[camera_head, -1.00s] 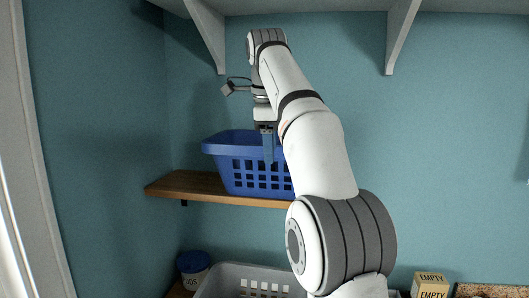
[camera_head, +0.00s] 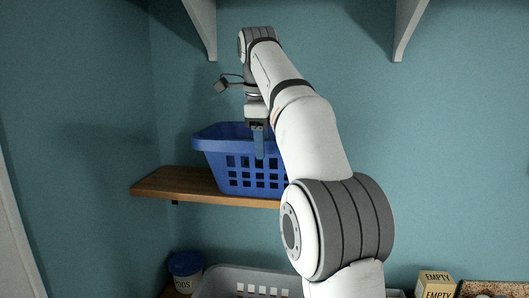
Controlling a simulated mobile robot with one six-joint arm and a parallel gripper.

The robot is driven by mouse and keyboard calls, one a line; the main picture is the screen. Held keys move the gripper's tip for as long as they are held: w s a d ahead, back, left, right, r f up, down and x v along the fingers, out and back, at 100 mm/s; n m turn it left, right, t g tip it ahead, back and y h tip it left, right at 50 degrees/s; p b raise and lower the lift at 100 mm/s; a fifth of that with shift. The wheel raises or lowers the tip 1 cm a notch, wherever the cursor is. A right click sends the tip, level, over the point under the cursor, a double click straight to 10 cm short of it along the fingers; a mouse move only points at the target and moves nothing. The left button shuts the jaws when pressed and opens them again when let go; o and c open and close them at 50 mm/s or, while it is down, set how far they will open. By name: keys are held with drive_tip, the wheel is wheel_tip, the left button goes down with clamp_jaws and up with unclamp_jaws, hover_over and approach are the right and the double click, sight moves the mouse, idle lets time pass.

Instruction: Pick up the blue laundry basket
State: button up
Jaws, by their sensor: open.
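The blue laundry basket (camera_head: 228,160) sits upright on a wooden wall shelf. Its side has rows of square holes. Its right part is hidden behind my arm. My gripper (camera_head: 259,145) points down at the near side of the basket, with a finger in front of the basket's wall just below the rim level. The gripper is open. Only one finger shows clearly, and I cannot tell whether the rim lies between the fingers or whether they touch it.
The wooden shelf (camera_head: 160,187) has free room left of the basket. Below are a grey basket (camera_head: 215,284), a blue-lidded container (camera_head: 185,265) and a box marked EMPTY (camera_head: 435,284). White shelf brackets (camera_head: 203,25) hang above.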

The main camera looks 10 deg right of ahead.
drive_tip(key=x, duration=0.3)
drive_tip(key=shift+w+d+f, duration=0.15)
drive_tip(key=shift+w+d, duration=0.1)
drive_tip(key=shift+d, duration=0.05)
drive_tip(key=shift+w+f, duration=0.1)
drive_tip(key=shift+f, duration=0.6)
clamp_jaws()
